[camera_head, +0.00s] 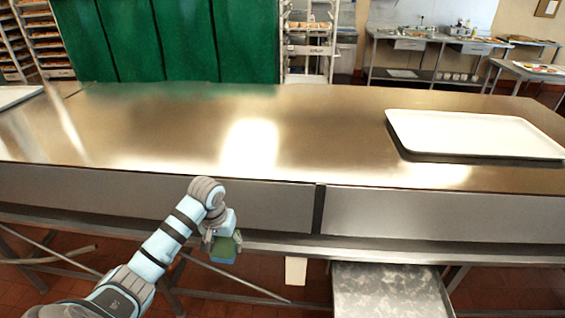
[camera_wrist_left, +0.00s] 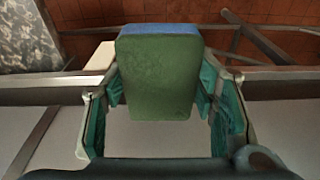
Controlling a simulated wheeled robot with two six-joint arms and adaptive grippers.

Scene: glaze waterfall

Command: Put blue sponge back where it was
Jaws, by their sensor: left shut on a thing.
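The blue sponge (camera_head: 225,248) has a green face and a blue layer; it shows at close range in the left wrist view (camera_wrist_left: 160,80), with the green face toward the camera and a blue strip along its top edge. My left gripper (camera_head: 222,238) is shut on the sponge, with a finger on each side of it, as the left wrist view (camera_wrist_left: 160,95) shows. It holds the sponge in front of the steel table's (camera_head: 180,130) front edge, lower than the tabletop. My right gripper is not in view.
A white tray (camera_head: 475,135) lies on the table's right part, and part of another white tray (camera_head: 15,95) shows at the far left. The table's middle is bare. A mottled metal surface (camera_head: 390,290) sits low at the front right. A pale block (camera_head: 296,270) hangs below the table edge.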

